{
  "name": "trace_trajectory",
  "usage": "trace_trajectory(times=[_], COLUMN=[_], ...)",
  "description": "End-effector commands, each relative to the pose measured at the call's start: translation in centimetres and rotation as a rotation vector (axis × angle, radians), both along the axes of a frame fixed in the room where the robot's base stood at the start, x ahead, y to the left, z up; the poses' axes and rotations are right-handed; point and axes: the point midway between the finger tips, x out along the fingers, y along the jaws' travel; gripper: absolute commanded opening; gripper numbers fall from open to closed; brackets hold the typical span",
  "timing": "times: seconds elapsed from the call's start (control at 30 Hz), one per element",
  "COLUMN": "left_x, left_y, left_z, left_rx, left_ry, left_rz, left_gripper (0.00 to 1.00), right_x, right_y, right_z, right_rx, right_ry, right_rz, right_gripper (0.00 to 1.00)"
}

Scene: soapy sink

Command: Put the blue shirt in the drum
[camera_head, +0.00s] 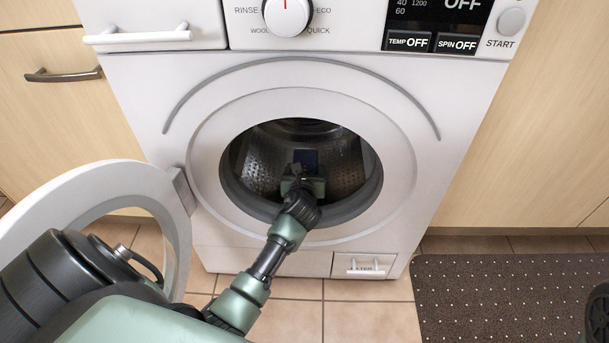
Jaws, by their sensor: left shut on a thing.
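The washing machine's drum (255,166) is open, and its perforated metal inside shows through the round opening. My left arm comes in from the lower left and reaches through the opening. My left gripper (304,168) is inside the drum, seen from behind, with its fingertips mostly hidden. Most of the shirt is hidden or too dark to make out. My right gripper is not in view.
The round white door (96,180) stands swung open to the left, close to my left arm. Wooden cabinets flank the machine (420,200). A dark dotted mat (510,295) lies on the tiled floor at the right. The display reads OFF.

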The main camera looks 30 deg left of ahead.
Motion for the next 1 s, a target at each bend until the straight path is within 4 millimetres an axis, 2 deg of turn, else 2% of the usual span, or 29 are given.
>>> trace_trajectory(times=[0.23, 0.73, 0.77, 0.8, 0.83, 1.0], left_x=[0.0, 0.0, 0.0, 0.0, 0.0, 0.0], left_y=[0.0, 0.1, 0.1, 0.0, 0.0, 0.0], left_z=[0.2, -1.1, -1.1, -1.1, -1.1, -1.1], left_rx=[0.001, 0.001, 0.000, 0.000, 0.000, 0.000], left_ry=[-0.002, -0.002, 0.000, 0.000, 0.000, 0.000], left_rz=[0.000, 0.001, 0.001, 0.001, 0.001, 0.001], left_gripper=[0.24, 0.24, 0.76, 0.87, 0.92, 0.92], right_x=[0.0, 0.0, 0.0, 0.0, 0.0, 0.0], right_y=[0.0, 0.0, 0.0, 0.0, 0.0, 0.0], right_z=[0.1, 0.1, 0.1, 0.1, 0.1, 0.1], right_rx=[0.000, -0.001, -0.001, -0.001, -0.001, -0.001], right_ry=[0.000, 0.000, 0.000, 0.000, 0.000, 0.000], right_rz=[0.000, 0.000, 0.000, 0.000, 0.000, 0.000], right_gripper=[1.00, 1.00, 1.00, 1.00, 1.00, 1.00])
